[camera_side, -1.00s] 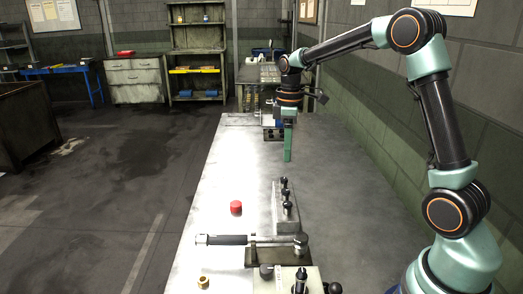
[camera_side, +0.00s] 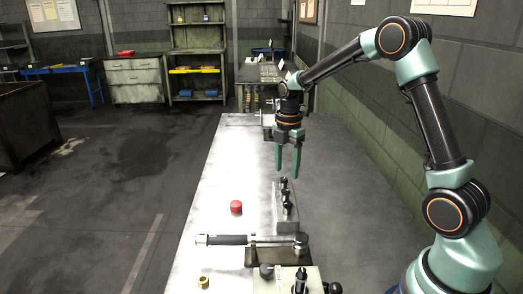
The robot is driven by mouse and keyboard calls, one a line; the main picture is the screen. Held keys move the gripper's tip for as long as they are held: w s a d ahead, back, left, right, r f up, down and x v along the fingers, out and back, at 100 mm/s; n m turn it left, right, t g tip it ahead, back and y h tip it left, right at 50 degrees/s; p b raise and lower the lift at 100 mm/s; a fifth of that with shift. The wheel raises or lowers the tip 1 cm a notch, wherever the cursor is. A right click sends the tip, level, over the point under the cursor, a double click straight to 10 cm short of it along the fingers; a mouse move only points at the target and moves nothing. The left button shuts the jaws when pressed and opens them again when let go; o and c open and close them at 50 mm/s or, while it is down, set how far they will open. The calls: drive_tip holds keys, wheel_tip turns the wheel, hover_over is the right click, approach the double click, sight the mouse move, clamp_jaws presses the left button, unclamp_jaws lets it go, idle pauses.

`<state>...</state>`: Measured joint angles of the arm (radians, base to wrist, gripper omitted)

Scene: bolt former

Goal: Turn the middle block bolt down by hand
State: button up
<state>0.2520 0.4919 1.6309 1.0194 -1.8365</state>
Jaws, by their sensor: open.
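A grey metal block (camera_side: 279,215) stands on the bench with a row of dark upright bolts on it. The middle block bolt (camera_side: 285,195) stands between a far bolt (camera_side: 283,183) and a near one (camera_side: 287,208). My gripper (camera_side: 287,172) points down with its two green fingers spread apart and nothing between them. Its fingertips appear just above the far end of the block in this view; the exact gap in depth cannot be told.
A wrench with a black grip (camera_side: 228,240) lies across the bench on a dark holder (camera_side: 262,257), in front of the block. A red cap (camera_side: 236,207) and a brass piece (camera_side: 203,282) sit to the left. A plate with dark knobs (camera_side: 300,279) is nearest. The bench right of the block is clear.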

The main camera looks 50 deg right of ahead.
sight(286, 191)
wheel_tip(286, 191, down, 6)
drive_tip(key=shift+f, duration=0.2)
clamp_jaws()
